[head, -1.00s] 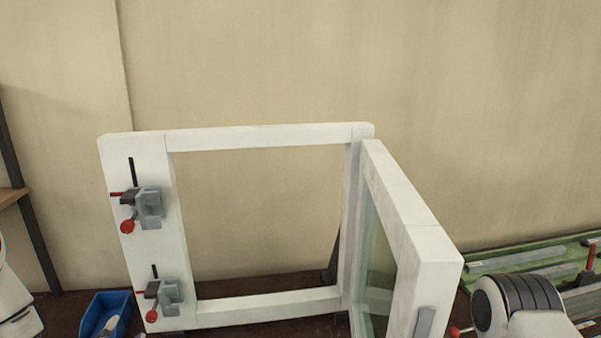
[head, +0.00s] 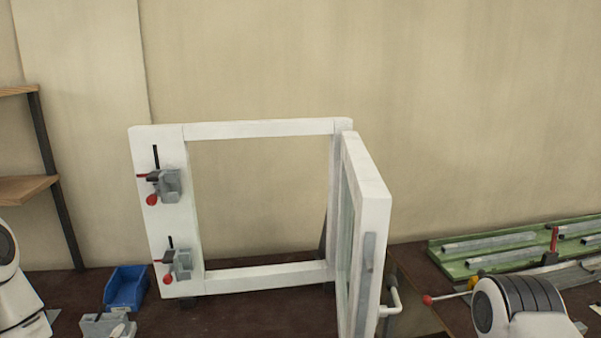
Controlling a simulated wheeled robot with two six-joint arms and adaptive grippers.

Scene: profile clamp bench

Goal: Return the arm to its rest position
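Parts of my two arms show at the lower left and lower right edges of the head view. Neither gripper shows, so I cannot see what they hold. A white frame (head: 262,129) stands upright on the dark bench. Its glazed sash (head: 370,200) is swung open toward me at the right side. Two grey clamps with red-tipped levers, an upper clamp (head: 170,184) and a lower clamp (head: 181,264), sit on the frame's wide left post. My arm links are apart from the frame in the picture.
A blue bin (head: 127,288) stands left of the frame, with a grey block (head: 106,326) in front. A green tray (head: 455,268) with metal profiles lies at the right. A red-knobbed lever (head: 428,299) is right of the sash. A shelf (head: 25,188) stands at the left.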

